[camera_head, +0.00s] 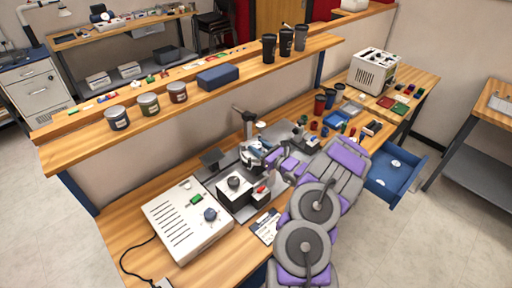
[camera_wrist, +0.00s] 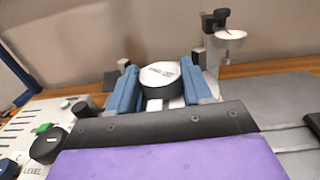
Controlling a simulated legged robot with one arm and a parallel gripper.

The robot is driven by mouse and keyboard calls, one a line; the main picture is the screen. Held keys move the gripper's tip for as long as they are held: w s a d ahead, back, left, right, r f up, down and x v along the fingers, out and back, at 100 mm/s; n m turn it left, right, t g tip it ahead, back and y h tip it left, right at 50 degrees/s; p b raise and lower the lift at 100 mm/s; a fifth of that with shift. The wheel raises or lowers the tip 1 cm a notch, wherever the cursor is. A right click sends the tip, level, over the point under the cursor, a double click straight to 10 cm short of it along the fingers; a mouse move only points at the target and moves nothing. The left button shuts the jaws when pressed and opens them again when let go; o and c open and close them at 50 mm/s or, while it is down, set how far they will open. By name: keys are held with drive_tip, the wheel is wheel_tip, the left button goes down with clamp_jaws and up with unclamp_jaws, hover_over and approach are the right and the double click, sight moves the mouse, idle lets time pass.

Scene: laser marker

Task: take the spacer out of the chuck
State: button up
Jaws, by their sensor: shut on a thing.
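My gripper (camera_wrist: 158,82) has two blue fingers, closed on either side of a round piece with a pale marked top and dark side, which I take as the spacer (camera_wrist: 160,74). In the head view my gripper (camera_head: 262,156) is over the laser marker's bench, beside the marker's post. The spacer is too small to make out there, and the chuck cannot be told apart for sure. I cannot tell whether the spacer still touches the chuck. Pale parts show below it between the fingers.
A white control box (camera_head: 187,222) with a dark knob stands left of my arm. A dark block with a round top (camera_head: 235,184) sits near it. The marker's post (camera_head: 249,128) stands close behind my gripper. A shelf (camera_head: 215,62) with tins and cups runs behind. A blue drawer (camera_head: 393,178) is open at right.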

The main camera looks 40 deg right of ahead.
drive_tip(key=shift+d+f, duration=0.15)
drive_tip(key=shift+d, duration=0.1)
drive_tip(key=shift+c, duration=0.5)
drive_tip(key=shift+a, duration=0.15)
